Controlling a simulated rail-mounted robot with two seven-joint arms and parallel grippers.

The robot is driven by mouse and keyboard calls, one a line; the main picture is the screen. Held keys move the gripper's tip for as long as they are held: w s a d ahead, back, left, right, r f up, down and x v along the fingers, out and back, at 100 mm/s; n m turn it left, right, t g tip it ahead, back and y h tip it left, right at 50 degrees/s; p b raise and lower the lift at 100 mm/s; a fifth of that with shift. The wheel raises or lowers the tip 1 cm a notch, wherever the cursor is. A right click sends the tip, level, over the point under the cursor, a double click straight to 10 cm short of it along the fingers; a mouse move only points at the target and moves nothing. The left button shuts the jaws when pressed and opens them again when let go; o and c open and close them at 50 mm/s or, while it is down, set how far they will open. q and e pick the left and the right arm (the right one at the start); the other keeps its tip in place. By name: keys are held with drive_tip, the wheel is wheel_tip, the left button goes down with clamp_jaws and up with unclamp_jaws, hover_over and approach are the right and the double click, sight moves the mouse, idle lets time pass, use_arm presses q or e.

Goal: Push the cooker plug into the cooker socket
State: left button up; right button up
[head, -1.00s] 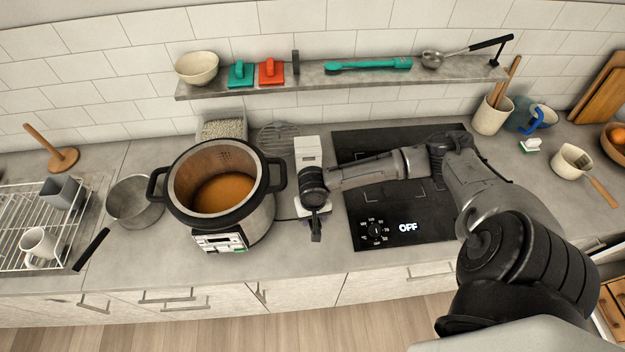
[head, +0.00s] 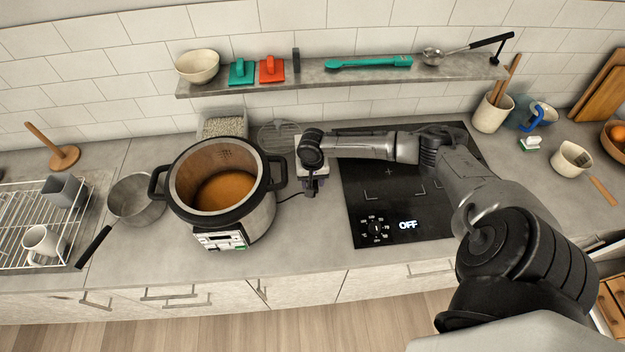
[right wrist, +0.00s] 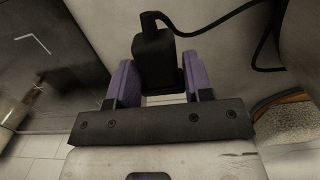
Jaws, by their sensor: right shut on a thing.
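The cooker plug (right wrist: 155,58) is a black block with a black cable. In the right wrist view it sits between the purple finger pads of my right gripper (right wrist: 155,80), which is shut on it. In the head view my right gripper (head: 311,190) is low over the counter, between the cooker (head: 262,212) and the cooktop. The cooker socket is not clearly seen; my right wrist covers the white block at the back of the counter. I cannot tell whether the plug touches it. My left gripper is not in view.
The black cooktop (head: 400,205), marked OFF, lies to the right. The cooker's cable (head: 288,197) runs toward the gripper. A container of rice (head: 222,127) and a round wire rack (head: 278,137) stand behind. A wall shelf (head: 350,76) overhangs the back. Counter in front is clear.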

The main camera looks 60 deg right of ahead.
drive_tip(key=shift+r+p, duration=0.2)
drive_tip(key=shift+p, duration=0.35)
drive_tip(key=shift+w+d+f, duration=0.1)
drive_tip(key=shift+f, duration=0.1)
drive_tip(key=shift+w+d+b, duration=0.25)
drive_tip(key=shift+d+b, duration=0.05)
drive_tip(key=shift+w+d+b, duration=0.45)
drive_tip(key=shift+w+d, duration=0.2)
drive_tip(key=shift+d, duration=0.3)
drive_tip(key=shift+w+d+b, duration=0.4)
drive_tip(key=shift+w+d, duration=0.25)
drive_tip(key=shift+d, duration=0.3)
drive_tip(key=shift+r, duration=0.1)
drive_tip(key=shift+p, duration=0.6)
